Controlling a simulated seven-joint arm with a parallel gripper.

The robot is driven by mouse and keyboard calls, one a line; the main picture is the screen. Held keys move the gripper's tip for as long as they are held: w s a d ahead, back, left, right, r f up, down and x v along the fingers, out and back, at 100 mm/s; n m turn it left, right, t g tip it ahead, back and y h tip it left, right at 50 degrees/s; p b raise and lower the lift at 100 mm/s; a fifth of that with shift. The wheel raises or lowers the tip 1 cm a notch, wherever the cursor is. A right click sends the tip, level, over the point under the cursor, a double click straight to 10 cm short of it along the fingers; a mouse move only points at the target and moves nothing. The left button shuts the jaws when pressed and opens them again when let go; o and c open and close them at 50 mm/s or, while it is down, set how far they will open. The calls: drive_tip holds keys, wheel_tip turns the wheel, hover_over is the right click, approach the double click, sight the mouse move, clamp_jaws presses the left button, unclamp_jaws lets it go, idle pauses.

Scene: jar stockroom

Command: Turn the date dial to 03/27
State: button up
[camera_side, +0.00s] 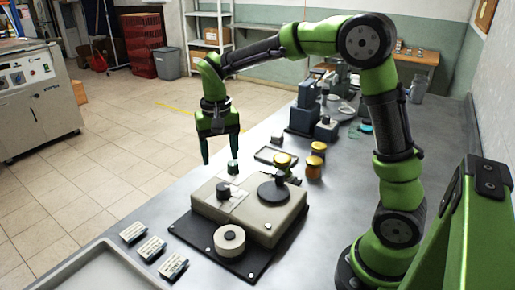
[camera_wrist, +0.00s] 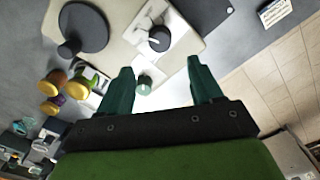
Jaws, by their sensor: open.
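A beige machine (camera_side: 258,228) sits on a dark base plate on the grey bench. A black knob (camera_side: 223,189) stands on its pale marked plate; the knob also shows in the wrist view (camera_wrist: 159,39). I take it for the date dial, but its markings are too small to read. A small green-topped knob (camera_side: 233,167) stands at the machine's far end and shows between my fingers in the wrist view (camera_wrist: 145,84). My gripper (camera_side: 221,160) is open and empty, pointing down above that end. It also shows in the wrist view (camera_wrist: 160,67).
Three small printed blocks (camera_side: 152,248) and a shallow tray (camera_side: 90,272) lie at the front left.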

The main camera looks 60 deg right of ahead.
sight(223, 185)
wheel_tip(223, 185, down, 10)
drive_tip(key=shift+r, duration=0.1)
idle(0.4)
drive_tip(key=c, duration=1.1)
drive_tip(key=shift+o, duration=0.2)
drive_tip(key=n, duration=0.3)
drive_tip(key=shift+n, duration=0.4)
drive_tip(key=shift+r+n, duration=0.1)
drive_tip(key=shift+n, duration=1.8)
